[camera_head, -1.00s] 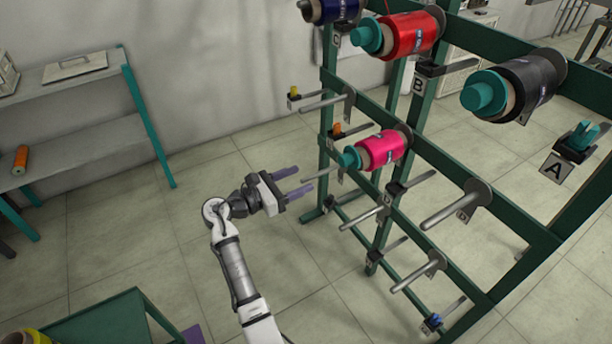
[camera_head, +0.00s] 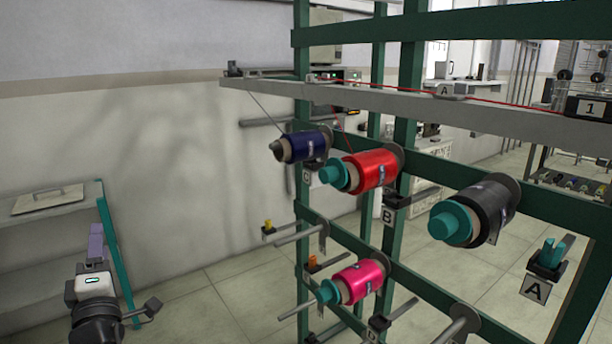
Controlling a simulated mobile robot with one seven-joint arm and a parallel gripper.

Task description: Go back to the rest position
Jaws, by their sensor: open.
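My gripper (camera_head: 96,240) is at the lower left, its purple fingers pointing up in front of the shelf. The jaws are open with nothing seen between them, though the fingers overlap from this side. It is well apart from the green rack (camera_head: 401,160). The rest of my arm is mostly below the picture's edge.
The rack on the right bears a dark blue bobbin (camera_head: 302,147), a red bobbin (camera_head: 371,171), a black bobbin (camera_head: 482,212) and a pink bobbin (camera_head: 359,281) on pegs. A shelf (camera_head: 50,222) with a flat tray stands left. Floor between is clear.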

